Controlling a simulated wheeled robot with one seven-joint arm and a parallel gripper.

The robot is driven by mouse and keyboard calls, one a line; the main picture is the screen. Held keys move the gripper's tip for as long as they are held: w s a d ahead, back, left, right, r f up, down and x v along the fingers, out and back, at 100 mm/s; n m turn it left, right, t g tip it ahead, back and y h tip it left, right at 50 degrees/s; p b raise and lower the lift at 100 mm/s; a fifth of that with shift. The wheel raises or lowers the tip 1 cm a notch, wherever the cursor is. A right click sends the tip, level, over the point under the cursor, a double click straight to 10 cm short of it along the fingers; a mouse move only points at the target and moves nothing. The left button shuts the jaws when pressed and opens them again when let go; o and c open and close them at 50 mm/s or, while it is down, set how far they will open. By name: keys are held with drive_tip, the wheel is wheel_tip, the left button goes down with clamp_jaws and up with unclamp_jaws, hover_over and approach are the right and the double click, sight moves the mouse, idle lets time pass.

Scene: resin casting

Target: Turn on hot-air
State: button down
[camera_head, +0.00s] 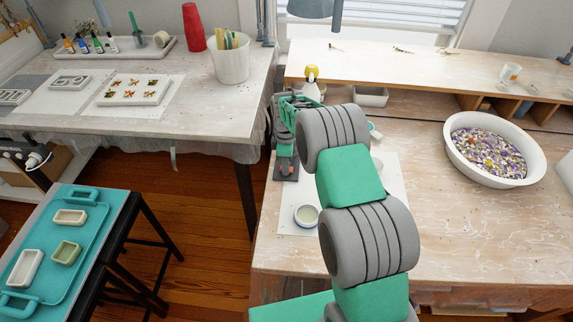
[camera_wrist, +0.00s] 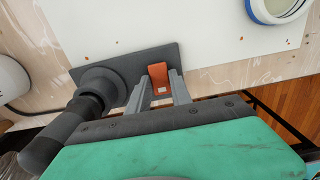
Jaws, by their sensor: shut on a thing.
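A dark grey device with a flat base plate (camera_wrist: 165,56), which looks like the hot-air tool, lies at the left edge of the right-hand workbench. It has a round dark body (camera_wrist: 103,84) and a small orange switch (camera_wrist: 158,73). In the wrist view, my gripper (camera_wrist: 163,84) has its two grey fingers on either side of the orange switch and is shut on it. In the head view my gripper and wrist largely cover the device. Whether the switch is pressed cannot be told.
A white sheet (camera_head: 300,222) with a small blue-rimmed cup (camera_head: 306,216) lies beside the device. A yellow-topped bottle (camera_head: 311,82) stands behind. A large white bowl (camera_head: 455,140) of coloured pieces sits to the right. The front middle of the workbench (camera_head: 470,235) is clear.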

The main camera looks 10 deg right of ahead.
drive_tip(key=shift+w+a+f+h, duration=0.1)
drive_tip(key=shift+a+h, duration=0.05)
drive_tip(key=shift+h, duration=0.55)
drive_tip(key=c, duration=1.2)
unclamp_jaws()
drive_tip(key=shift+o, duration=0.2)
drive_tip(key=shift+r, duration=0.2)
drive_tip(key=r, duration=0.5)
drive_tip(key=a+r+b, duration=0.1)
drive_tip(key=r, duration=0.1)
drive_tip(key=shift+w+r, duration=0.15)
drive_tip(key=shift+r, duration=0.15)
drive_tip(key=shift+o, duration=0.3)
